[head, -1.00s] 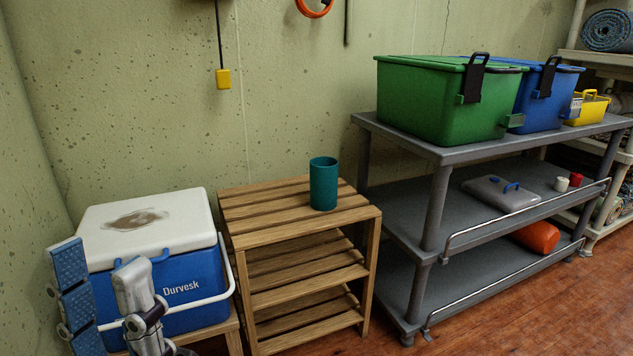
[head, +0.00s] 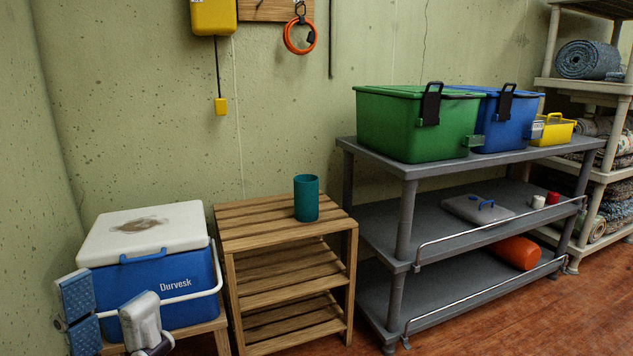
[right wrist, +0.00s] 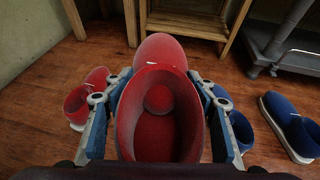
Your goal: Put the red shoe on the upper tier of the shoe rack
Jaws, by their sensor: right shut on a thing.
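The red shoe (right wrist: 160,105) fills the middle of the right wrist view, its opening facing the camera. My right gripper (right wrist: 160,101) is shut on it, with a blue-padded finger on each side. The slatted wooden shoe rack (head: 250,236) stands against the wall in the head view. Its lower part also shows in the right wrist view (right wrist: 186,26), beyond the shoe. My left gripper (head: 106,306) is at the lower left of the head view, in front of the cooler, with its fingers apart and nothing seen between them. My right gripper is outside the head view.
A teal cup (head: 306,198) stands on the rack's top, right of centre. A blue-and-white cooler (head: 150,290) is left of the rack; a grey shelf unit (head: 380,168) with bins is right. Another red shoe (right wrist: 76,104) and blue shoes (right wrist: 292,128) lie on the floor.

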